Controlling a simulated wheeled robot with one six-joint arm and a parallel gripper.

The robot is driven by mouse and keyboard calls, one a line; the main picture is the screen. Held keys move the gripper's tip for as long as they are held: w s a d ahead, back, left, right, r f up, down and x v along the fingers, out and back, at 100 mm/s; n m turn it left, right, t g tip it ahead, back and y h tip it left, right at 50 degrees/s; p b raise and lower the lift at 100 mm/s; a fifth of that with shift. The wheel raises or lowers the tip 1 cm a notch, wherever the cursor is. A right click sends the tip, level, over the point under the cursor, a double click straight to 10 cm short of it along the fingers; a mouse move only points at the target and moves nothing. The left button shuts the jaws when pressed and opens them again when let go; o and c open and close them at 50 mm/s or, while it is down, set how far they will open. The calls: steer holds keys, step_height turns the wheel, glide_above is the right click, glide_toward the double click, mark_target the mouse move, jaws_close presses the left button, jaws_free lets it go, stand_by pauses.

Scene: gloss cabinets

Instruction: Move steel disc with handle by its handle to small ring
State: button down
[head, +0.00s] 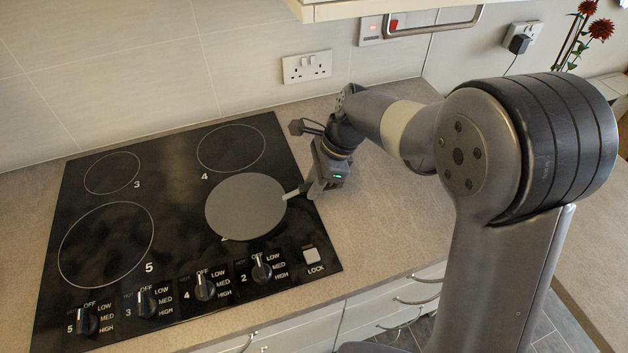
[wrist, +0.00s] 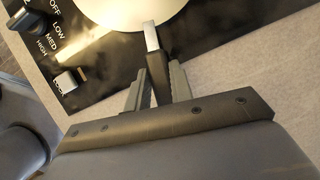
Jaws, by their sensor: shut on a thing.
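The steel disc (head: 246,207) is a flat round grey plate over the front right of the black hob. It also shows, brightly lit, at the top of the wrist view (wrist: 125,8). Its short handle (head: 292,195) points right to my gripper (head: 306,189). In the wrist view the handle (wrist: 151,38) runs down between the jaws of my gripper (wrist: 156,88), which are shut on it. The small ring (head: 112,173), marked 3, is at the hob's back left and is bare. I cannot tell whether the disc touches the glass.
The hob (head: 180,200) has a larger ring (head: 106,245) marked 5 at front left and ring 4 (head: 231,149) at the back, both bare. Several knobs (head: 205,287) stand along its front edge. A tiled wall with a socket (head: 307,67) rises behind; a cabinet overhangs above.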

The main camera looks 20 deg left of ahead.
steer(key=shift+f, duration=0.25)
steer(key=c, duration=1.2)
jaws_free()
steer(key=shift+o, duration=0.2)
steer(key=shift+r, duration=0.1)
steer(key=v, duration=1)
steer(key=shift+w+d+r, duration=0.1)
steer(key=shift+d+r, duration=0.1)
steer(key=shift+r, duration=0.05)
steer(key=x, duration=1)
steer(key=shift+a+f, duration=0.2)
steer(key=shift+f, duration=0.1)
steer(key=shift+r, duration=0.45)
